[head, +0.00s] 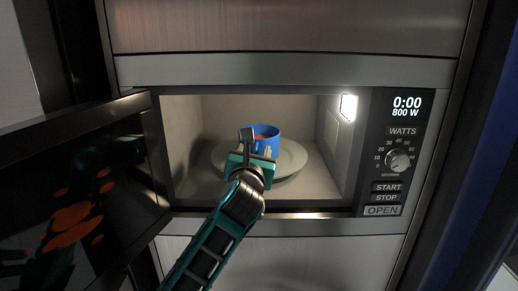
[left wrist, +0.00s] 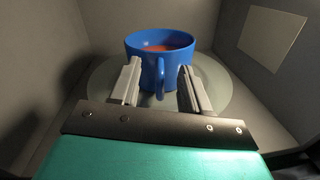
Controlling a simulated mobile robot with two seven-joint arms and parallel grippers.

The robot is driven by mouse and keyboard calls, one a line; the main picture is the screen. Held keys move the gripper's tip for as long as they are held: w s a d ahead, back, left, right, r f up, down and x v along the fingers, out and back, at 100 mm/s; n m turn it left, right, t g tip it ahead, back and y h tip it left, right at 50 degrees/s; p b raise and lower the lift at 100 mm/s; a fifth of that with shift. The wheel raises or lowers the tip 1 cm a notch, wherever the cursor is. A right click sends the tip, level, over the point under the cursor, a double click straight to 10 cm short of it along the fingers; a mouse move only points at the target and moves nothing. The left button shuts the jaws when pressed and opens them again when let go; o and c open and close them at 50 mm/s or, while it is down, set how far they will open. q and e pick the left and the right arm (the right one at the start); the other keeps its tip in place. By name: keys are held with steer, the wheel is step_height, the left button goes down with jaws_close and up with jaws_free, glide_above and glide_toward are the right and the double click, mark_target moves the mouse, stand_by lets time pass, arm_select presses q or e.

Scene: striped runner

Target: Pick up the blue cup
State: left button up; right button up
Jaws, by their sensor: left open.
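The blue cup (head: 268,134) stands upright on a round plate (head: 292,160) inside the open microwave. It has orange-red contents, and in the left wrist view the cup (left wrist: 159,51) shows its handle turned toward me. My left gripper (head: 257,148) reaches in through the microwave's opening in front of the cup and hides part of it. In the left wrist view my left gripper (left wrist: 158,88) is open, with one finger on each side of the handle. I cannot tell whether the fingers touch the cup. My right gripper is not in view.
The control panel (head: 397,150) is on the right, beside the cavity. The cavity's side walls leave some free room left and right of the plate.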

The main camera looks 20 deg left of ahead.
arm_select(q)
steer(key=shift+w+a, duration=0.2)
steer(key=shift+w, duration=0.8)
steer(key=shift+c, duration=0.4)
jaws_close()
steer(key=shift+d, duration=0.1)
stand_by(0.4)
